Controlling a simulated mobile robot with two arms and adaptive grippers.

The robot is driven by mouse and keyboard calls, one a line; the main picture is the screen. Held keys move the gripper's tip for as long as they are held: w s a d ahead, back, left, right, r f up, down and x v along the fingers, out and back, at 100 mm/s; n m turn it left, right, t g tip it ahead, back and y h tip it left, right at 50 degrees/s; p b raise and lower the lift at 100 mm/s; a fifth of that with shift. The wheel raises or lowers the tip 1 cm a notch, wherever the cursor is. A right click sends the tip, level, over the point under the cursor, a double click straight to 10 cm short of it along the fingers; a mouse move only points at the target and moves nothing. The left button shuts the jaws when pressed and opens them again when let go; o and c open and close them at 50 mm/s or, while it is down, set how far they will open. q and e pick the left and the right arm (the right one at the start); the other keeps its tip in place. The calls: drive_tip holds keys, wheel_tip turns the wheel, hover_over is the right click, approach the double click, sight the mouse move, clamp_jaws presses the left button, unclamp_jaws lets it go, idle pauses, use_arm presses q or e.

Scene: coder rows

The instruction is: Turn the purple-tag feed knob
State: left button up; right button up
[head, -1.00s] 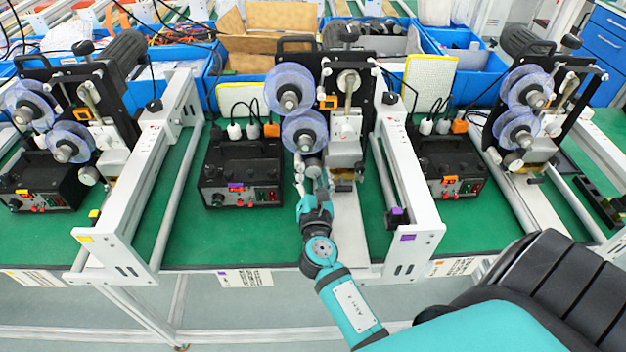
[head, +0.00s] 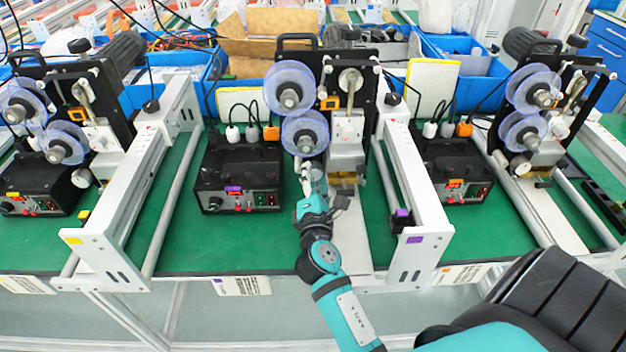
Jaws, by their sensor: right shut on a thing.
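The middle coder machine carries a purple tag (head: 414,240) on its frame end and another purple tag (head: 233,190) on its black control box (head: 238,170). Its feed knob (head: 303,164) is a small silver cylinder just below the lower clear blue reel (head: 318,124), mostly covered by my fingers. My right gripper (head: 306,177) reaches up from the front and is shut on this knob. How the fingers sit around it is too small to tell. My left gripper is not in view.
Similar coders stand at the left, with a yellow tag (head: 73,240), and at the right, with an orange-tagged box (head: 455,183). White rails (head: 420,190) flank the middle machine. Blue bins (head: 470,60) line the back. Green bench top (head: 215,240) is clear in front of the control box.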

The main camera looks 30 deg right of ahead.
idle(0.4)
drive_tip(key=o, duration=1.2)
drive_tip(key=shift+c, duration=0.2)
